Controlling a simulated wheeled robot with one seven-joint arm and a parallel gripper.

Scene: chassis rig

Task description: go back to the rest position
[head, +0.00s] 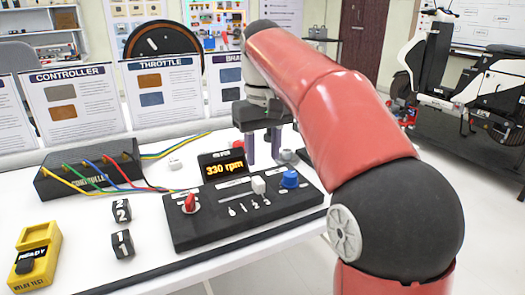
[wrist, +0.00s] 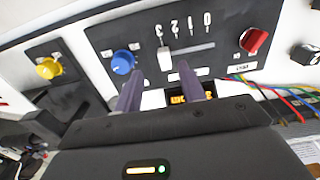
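My gripper (head: 263,160) hangs fingers-down beyond the far edge of the black control panel (head: 225,226), near the orange "330 rpm" display (head: 225,169). Its two purple fingers are apart with nothing between them; in the wrist view the gripper (wrist: 160,84) points toward the panel's white slider (wrist: 165,59), clear of it. The slider (head: 258,185) stands toward the right end of its slot, by the numbered marks. The blue knob (head: 290,178) is at the panel's right and the red knob (head: 190,203) at its left. My arm covers the table's right side.
A black controller box (head: 90,168) with colored wires stands left. A yellow tester (head: 36,258) and two numbered black blocks (head: 121,210) lie in front. Upright cards (head: 160,92) line the back. A yellow knob (wrist: 48,68) sits beside the panel. A white scooter (head: 475,85) stands right.

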